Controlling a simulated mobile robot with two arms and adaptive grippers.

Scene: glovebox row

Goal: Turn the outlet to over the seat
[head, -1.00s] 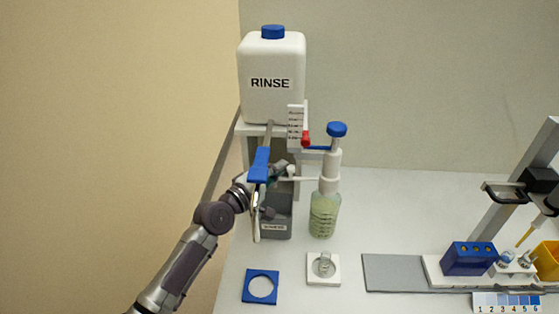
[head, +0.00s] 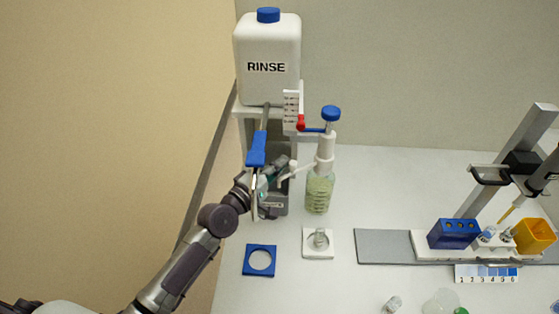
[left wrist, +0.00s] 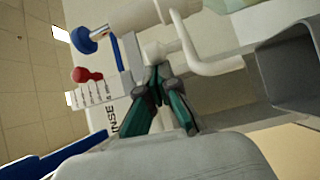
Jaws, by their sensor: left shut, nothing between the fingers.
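The outlet (head: 303,170) is a white spout reaching left and slightly toward the front from the white dispenser head (head: 326,148). The head sits on a bottle of pale green liquid (head: 319,193). The seat looks to be the white square plate (head: 330,251), in front of the bottle, with a small clear vial (head: 319,236) standing on it. My left gripper (head: 279,174) is shut and empty at the outlet's free end. In the left wrist view its green fingers (left wrist: 157,80) lie close by the white outlet (left wrist: 200,58); whether they touch is unclear. My right gripper is out of view.
A white RINSE container (head: 267,85) stands on a shelf behind my left gripper. A blue square frame (head: 248,266) lies left of the seat. A stand (head: 510,165) and a blue block (head: 453,234) are at the right. Small clear vessels (head: 440,302) sit at the front edge.

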